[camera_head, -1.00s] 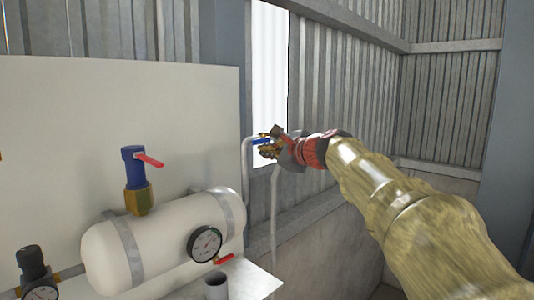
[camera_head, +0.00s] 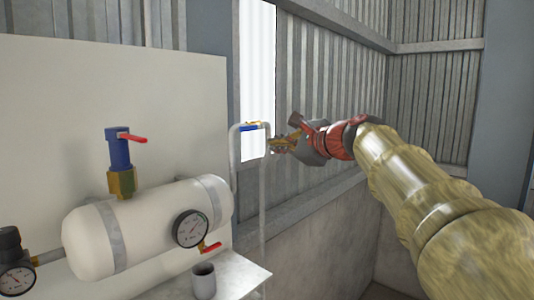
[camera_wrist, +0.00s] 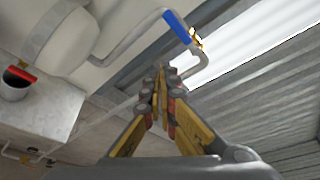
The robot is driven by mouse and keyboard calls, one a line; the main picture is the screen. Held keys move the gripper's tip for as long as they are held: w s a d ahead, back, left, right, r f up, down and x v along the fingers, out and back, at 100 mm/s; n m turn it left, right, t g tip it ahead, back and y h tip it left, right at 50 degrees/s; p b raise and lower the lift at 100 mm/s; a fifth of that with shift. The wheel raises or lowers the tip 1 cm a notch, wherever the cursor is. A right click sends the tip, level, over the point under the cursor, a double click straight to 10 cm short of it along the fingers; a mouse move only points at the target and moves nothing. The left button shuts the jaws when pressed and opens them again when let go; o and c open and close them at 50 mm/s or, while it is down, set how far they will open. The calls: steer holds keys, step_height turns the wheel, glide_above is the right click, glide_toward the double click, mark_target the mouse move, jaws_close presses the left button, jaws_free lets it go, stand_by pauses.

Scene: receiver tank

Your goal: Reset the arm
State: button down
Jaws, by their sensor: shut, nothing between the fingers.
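My gripper (camera_head: 278,143) is at the end of my outstretched arm, right of a grey pipe with a blue-handled valve (camera_head: 250,127). In the wrist view my gripper (camera_wrist: 161,70) shows its yellow and dark fingers with the tips together and nothing between them. The blue handle (camera_wrist: 177,26) and its brass valve body lie beyond the fingertips there. In the head view a small gap shows between the fingers and the pipe.
A white receiver tank (camera_head: 150,225) with a pressure gauge (camera_head: 191,229) and a red-handled blue valve (camera_head: 119,150) stands at the left before a white panel (camera_head: 60,130). A grey cup (camera_head: 204,281) stands on the ledge. Corrugated walls (camera_head: 330,75) rise behind my arm.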

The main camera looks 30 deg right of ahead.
steer(key=s+a+f+n+g+h+b, duration=0.1)
steer(key=s+f+n+g, duration=0.3)
steer(key=f, duration=0.7)
steer(key=s+f+n+g+b, duration=0.15)
steer(key=s+f+n, duration=0.35)
steer(key=f, duration=0.6)
steer(key=s+a+f+n+g+b, duration=0.1)
steer(key=s+a+f+n+b, duration=0.4)
steer(key=f, duration=0.9)
steer(key=s+a+f+n+g+b, duration=0.2)
steer(key=s+a+f+n+b, duration=0.3)
steer(key=s+f+b, duration=0.4)
steer(key=s+a+f+n+g+h+b, duration=0.1)
steer(key=s+a+f+n+b, duration=0.4)
steer(key=f, duration=1.5)
steer(key=s+b, duration=0.2)
steer(key=s, duration=0.2)
steer(key=shift+s+b, duration=0.35)
steer(key=shift+b, duration=0.05)
